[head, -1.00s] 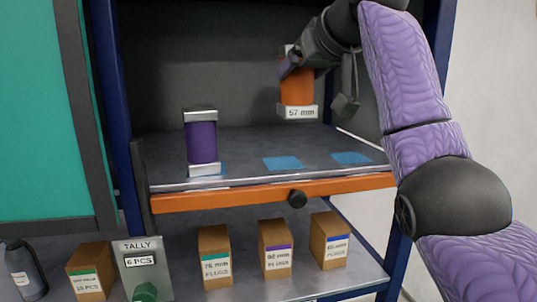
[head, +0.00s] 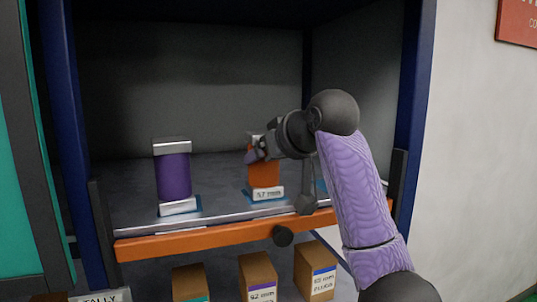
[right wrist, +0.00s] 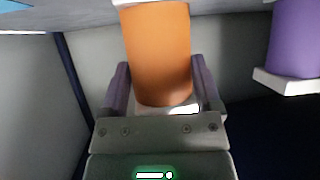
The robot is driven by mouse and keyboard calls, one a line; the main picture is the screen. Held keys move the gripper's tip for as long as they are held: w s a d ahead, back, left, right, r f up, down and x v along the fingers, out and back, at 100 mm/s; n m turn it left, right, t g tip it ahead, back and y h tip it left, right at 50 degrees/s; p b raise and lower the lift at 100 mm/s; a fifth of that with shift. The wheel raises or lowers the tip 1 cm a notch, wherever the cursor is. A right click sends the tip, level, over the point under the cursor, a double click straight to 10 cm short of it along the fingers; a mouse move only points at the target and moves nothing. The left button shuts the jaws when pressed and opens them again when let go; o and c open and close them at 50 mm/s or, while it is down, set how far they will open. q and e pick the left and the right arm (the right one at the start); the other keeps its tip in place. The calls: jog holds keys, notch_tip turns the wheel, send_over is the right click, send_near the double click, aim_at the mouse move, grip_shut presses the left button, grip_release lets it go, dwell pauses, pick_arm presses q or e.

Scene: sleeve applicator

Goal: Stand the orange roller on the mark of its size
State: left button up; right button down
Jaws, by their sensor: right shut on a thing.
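The orange roller (head: 264,172) is upright with a white base labelled 57 mm. It is over the middle blue mark (head: 282,203) on the shelf; I cannot tell whether its base touches. My right gripper (head: 256,153) is shut on the roller's upper part. In the right wrist view the orange roller (right wrist: 158,50) sits between the two fingers of the gripper (right wrist: 158,82). A right-hand blue mark (head: 320,186) is mostly hidden by my gripper and arm. My left gripper is not in view.
A purple roller (head: 174,177) stands on the left blue mark, left of the orange one; it also shows in the right wrist view (right wrist: 297,38). The shelf has an orange front rail (head: 190,241) with a black knob (head: 283,236). Cardboard boxes (head: 258,277) stand below.

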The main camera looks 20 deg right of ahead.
jog(key=shift+c, duration=1.2)
grip_release()
jog(key=shift+f, duration=0.2)
jog(key=shift+o, duration=1.2)
jog(key=shift+w, duration=0.15)
jog(key=shift+r, duration=0.15)
jog(key=shift+s+r, duration=0.15)
jog(key=shift+s, duration=0.2)
jog(key=b+v, duration=0.5)
jog(key=v, duration=0.6)
jog(key=shift+s, duration=0.2)
jog(key=shift+r, duration=0.15)
